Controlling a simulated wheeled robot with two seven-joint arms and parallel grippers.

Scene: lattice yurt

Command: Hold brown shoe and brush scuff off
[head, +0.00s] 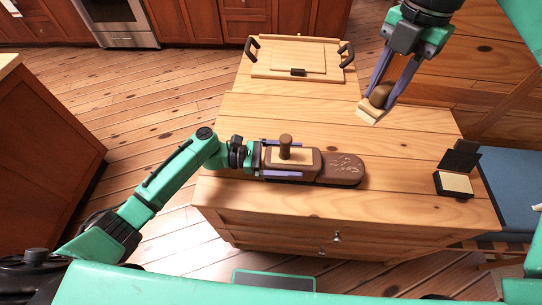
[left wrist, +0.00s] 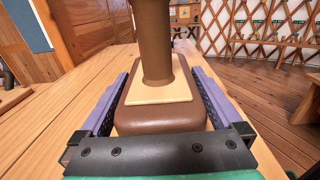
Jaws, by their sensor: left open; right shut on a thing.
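The brown shoe (head: 342,170) lies on the wooden chest top, its rounded toe to the right with pale scuff marks. A pale plate with an upright brown post (head: 285,148) sits on its rear part; the post also shows in the left wrist view (left wrist: 156,45). My left gripper (head: 302,160) is open, with its fingers along both sides of the shoe's rear. My right gripper (head: 382,96) is shut on the brown knob of a brush with a pale wooden block (head: 370,113). It holds the brush behind and right of the toe. The brush's underside is hidden.
A wooden tray (head: 325,75) with black handles is at the back of the chest top (head: 235,112). An open black case (head: 459,160) with a cream pad stands at the right. A blue-topped seat (head: 505,185) is beyond the right edge. The top between shoe and tray is clear.

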